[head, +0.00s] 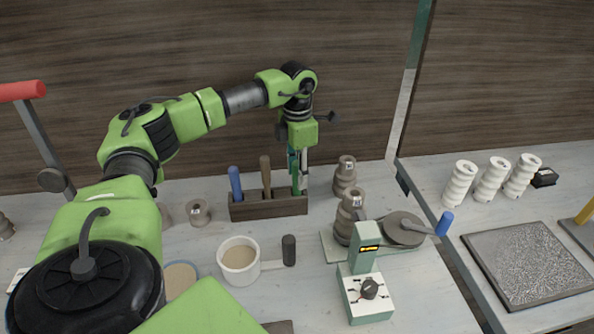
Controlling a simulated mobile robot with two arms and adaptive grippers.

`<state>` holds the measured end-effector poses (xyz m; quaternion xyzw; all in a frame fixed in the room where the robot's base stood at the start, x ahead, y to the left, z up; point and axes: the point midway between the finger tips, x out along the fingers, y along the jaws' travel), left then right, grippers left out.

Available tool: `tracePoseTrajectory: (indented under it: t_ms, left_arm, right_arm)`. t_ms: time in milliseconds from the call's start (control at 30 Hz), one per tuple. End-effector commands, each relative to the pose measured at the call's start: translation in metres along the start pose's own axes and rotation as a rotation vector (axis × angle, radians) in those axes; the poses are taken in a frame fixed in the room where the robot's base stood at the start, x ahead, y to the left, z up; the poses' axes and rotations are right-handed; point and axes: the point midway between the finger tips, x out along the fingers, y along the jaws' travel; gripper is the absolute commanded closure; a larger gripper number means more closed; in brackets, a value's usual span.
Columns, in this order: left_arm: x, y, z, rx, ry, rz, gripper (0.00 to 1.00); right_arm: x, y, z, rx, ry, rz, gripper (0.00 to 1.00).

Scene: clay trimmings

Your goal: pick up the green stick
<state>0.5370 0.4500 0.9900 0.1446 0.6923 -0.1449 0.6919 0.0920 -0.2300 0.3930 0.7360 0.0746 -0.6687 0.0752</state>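A green stick (295,184) stands upright at the right end of a dark holder block (268,207) on the table. Two other handles, one blue (235,183) and one brown (265,175), stand in the same block. My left gripper (299,165) points down directly over the green stick, with its fingers at the stick's upper part. The fingers and the stick overlap in the picture, so I cannot tell whether they touch or are closed on it. The stick's top is hidden. My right gripper is not in view.
A cream pot (238,257) with a dark handle is in front of the holder. Brown ribbed insulators (345,177) and a green-and-white device (363,290) stand to the right. White ribbed pieces (460,184) and a speckled tray (528,265) are on the right table.

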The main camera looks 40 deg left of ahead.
Motion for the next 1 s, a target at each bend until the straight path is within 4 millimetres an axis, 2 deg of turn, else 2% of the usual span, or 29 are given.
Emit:
tracePoseTrajectory:
  t_ms: [33,167,200,567,667,1000]
  left_arm:
    - [0.0,0.0,0.0,0.0,0.0,0.0,0.63]
    - [0.0,0.0,0.0,0.0,0.0,0.0,0.97]
    - [0.0,0.0,0.0,0.0,0.0,0.0,1.0]
    - [-0.004,0.0,0.001,0.0,-0.002,0.0,1.0]
    - [-0.017,0.0,0.002,0.0,-0.005,0.001,1.0]
    - [-0.082,0.0,0.002,0.001,-0.004,0.001,1.0]
  right_arm:
    - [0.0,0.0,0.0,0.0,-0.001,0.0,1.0]
    - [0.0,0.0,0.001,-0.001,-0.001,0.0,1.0]
    - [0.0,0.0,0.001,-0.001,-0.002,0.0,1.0]
    - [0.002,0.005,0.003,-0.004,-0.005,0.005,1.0]
    - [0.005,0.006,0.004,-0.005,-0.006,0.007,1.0]
    - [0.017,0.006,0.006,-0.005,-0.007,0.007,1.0]
